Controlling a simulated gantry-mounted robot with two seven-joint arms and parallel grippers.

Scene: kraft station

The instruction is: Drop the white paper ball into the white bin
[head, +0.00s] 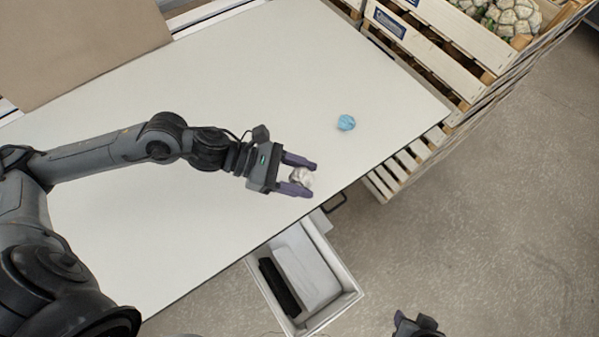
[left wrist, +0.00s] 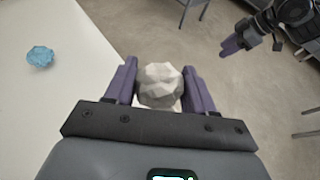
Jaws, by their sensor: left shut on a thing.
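The white paper ball (head: 302,177) is held between the purple fingers of my left gripper (head: 305,178), near the front edge of the table. The left wrist view shows the ball (left wrist: 160,86) between both fingertips. The white bin (head: 346,291) stands below the table's front edge, lower in the head view than the gripper. A black object (head: 279,287) lies inside its left part. My right gripper (head: 416,324) is partly in view at the bottom of the head view, and it also shows in the left wrist view (left wrist: 232,44). Its opening is unclear.
A blue paper ball (head: 346,122) lies on the white table (head: 230,90). Wooden crates (head: 440,50) stand beyond the table's right end. A brown board (head: 75,40) lies at the back left.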

